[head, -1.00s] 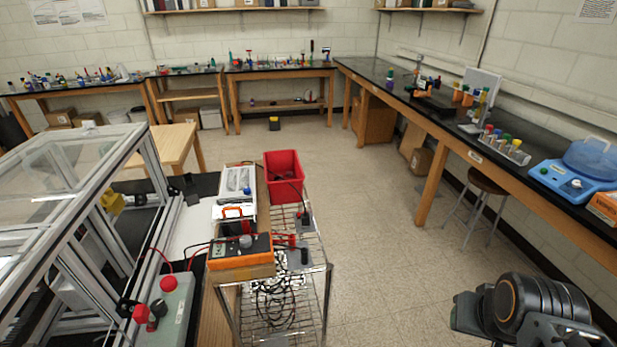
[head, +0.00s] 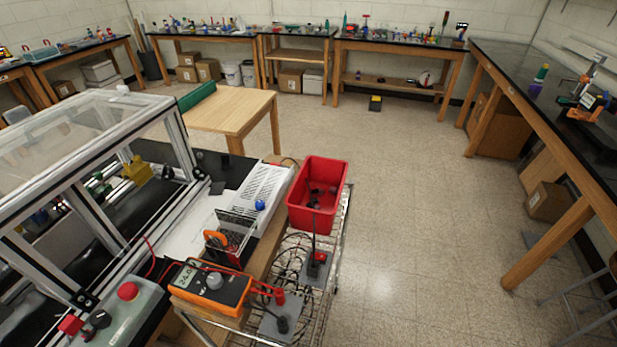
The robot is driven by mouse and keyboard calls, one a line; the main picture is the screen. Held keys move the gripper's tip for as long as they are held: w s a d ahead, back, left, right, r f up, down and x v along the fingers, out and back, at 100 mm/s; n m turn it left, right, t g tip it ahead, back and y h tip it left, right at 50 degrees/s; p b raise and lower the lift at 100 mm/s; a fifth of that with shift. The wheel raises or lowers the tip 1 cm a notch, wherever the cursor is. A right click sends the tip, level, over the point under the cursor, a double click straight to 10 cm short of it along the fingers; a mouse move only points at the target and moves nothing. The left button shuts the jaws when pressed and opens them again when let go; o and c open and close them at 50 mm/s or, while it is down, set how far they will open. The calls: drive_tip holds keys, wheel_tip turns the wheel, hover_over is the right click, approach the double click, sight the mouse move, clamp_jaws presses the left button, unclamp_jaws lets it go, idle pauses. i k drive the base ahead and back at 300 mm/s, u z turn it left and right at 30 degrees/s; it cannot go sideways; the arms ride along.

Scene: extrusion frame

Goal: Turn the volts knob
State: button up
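An orange meter (head: 236,294) lies on the wooden bench edge at the lower middle of the head view. It has a small lit display (head: 188,276) and a round grey knob (head: 214,281) on its face. Red leads run from its right end. A grey-green box (head: 135,312) stands left of it, with a red button (head: 128,291), a black knob (head: 101,319) and a red part at its left. I cannot read a volts label on any knob. My gripper is out of the picture.
A wire rack cart (head: 335,215) holds a red bin (head: 318,195) and grey plates with leads. A clear-panelled extrusion frame (head: 170,130) stands at left. A wooden table (head: 232,108) is behind. The floor (head: 420,220) to the right is clear.

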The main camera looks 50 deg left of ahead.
sight(260, 206)
drive_tip(key=i, duration=1.45)
drive_tip(key=u, duration=3.7)
drive_tip(key=i, duration=0.5)
drive_tip(key=z, duration=0.05)
